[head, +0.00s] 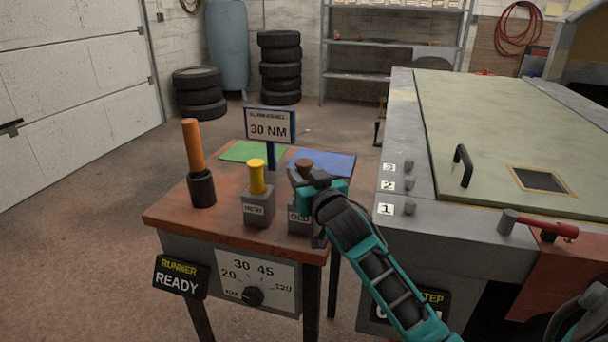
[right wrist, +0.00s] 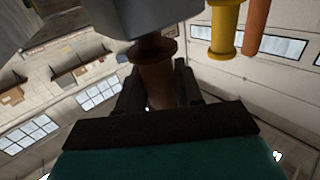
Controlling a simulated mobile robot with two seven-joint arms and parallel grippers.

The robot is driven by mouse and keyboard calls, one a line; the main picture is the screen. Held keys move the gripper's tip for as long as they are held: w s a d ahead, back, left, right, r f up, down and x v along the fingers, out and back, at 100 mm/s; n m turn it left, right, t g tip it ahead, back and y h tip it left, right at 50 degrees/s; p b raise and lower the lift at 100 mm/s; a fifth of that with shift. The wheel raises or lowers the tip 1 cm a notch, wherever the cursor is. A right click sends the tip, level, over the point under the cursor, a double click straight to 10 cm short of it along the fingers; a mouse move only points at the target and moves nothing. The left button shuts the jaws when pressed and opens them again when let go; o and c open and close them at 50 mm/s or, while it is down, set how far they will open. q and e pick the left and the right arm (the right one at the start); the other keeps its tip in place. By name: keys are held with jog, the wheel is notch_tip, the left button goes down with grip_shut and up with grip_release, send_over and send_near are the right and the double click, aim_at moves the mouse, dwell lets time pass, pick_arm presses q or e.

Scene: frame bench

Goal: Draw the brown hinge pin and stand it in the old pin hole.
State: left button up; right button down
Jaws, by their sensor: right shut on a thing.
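The brown hinge pin (head: 304,163) stands over the grey block labelled OLD (head: 298,225) at the table's right front. My right gripper (head: 318,184) is shut on the pin. The right wrist view shows the brown pin (right wrist: 158,82) between the fingers, its wide collar close to a grey block (right wrist: 160,14). The gripper covers the OLD block's top in the head view, so I cannot tell whether the pin's lower end is in the hole. A yellow pin (head: 257,178) stands in the block labelled NEW (head: 258,208).
An orange-handled tool (head: 194,148) stands in a dark holder at the left. A 30 NM sign (head: 270,126), a green mat (head: 250,151) and a blue mat (head: 325,162) are behind the blocks. A grey bench (head: 395,125) with a panel and a red-handled hammer (head: 540,226) stands close on the right.

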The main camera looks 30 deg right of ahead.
pick_arm(q)
jog(key=shift+f+b, duration=0.45)
jog(key=shift+f, duration=0.05)
pick_arm(e)
jog(key=shift+f, duration=0.75)
jog(key=c, duration=0.7)
grip_release()
jog(key=shift+c, duration=0.2)
pick_arm(q)
jog(key=shift+w, duration=0.15)
pick_arm(e)
jog(key=shift+o, duration=0.4)
jog(key=shift+f, duration=0.1)
pick_arm(q)
jog(key=shift+d+r, duration=0.15)
jog(key=shift+r, duration=0.3)
pick_arm(e)
jog(key=s+a, duration=0.2)
jog(key=s, duration=1)
jog(key=shift+s+a, duration=0.25)
jog(key=shift+s, duration=0.1)
pick_arm(q)
jog(key=shift+r, duration=0.1)
